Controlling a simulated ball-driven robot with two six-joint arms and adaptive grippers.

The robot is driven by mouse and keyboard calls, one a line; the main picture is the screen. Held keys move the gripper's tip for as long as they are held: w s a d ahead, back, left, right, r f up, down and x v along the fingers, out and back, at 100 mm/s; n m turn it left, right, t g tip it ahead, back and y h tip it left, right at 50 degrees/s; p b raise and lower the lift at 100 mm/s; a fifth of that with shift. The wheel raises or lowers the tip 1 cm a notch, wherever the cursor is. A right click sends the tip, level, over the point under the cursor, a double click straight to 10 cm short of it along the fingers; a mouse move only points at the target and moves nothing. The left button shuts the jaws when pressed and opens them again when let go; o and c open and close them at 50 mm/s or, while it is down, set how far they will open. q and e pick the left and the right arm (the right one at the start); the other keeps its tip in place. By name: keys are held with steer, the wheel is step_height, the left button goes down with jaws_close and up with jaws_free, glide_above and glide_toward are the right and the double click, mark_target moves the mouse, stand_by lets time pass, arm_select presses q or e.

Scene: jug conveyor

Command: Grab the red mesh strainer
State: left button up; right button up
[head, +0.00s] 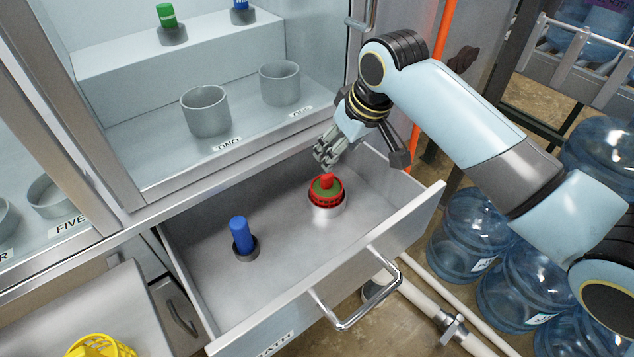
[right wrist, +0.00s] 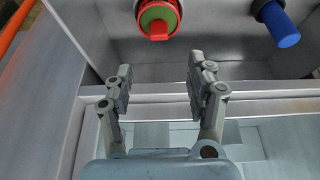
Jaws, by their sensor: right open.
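The red mesh strainer (head: 325,193) sits in a light round holder inside the open drawer, with a red handle sticking up and green showing inside its rim. It also shows at the top of the right wrist view (right wrist: 158,18), partly cut off by the frame edge. My right gripper (head: 328,154) is above the drawer's back edge, just behind and above the strainer, and does not touch it. In the right wrist view its two fingers (right wrist: 160,85) are apart with nothing between them. My left gripper is not in view.
A blue-handled piece (head: 239,235) stands in a dark holder in the same drawer (head: 290,285). Behind are a glass-fronted cabinet with grey cups (head: 206,112) and its frame. A yellow basket (head: 98,347) is at the lower left. Blue water jugs (head: 473,232) stand at the right.

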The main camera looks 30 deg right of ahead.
glide_above(328, 175)
steer(key=s, duration=0.2)
step_height(328, 175, down, 4)
steer(key=shift+a+f+b, duration=0.1)
steer(key=shift+f+b, duration=0.1)
steer(key=shift+b, duration=0.15)
steer(key=shift+w+f, duration=0.1)
steer(key=shift+f, duration=0.25)
steer(key=x, duration=0.4)
steer(key=shift+f+b, duration=0.35)
steer(key=shift+c, duration=0.2)
steer(key=shift+r, duration=0.1)
steer(key=c, duration=0.4)
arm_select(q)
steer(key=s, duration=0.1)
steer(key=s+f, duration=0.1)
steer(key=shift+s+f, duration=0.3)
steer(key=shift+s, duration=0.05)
arm_select(e)
jaws_close()
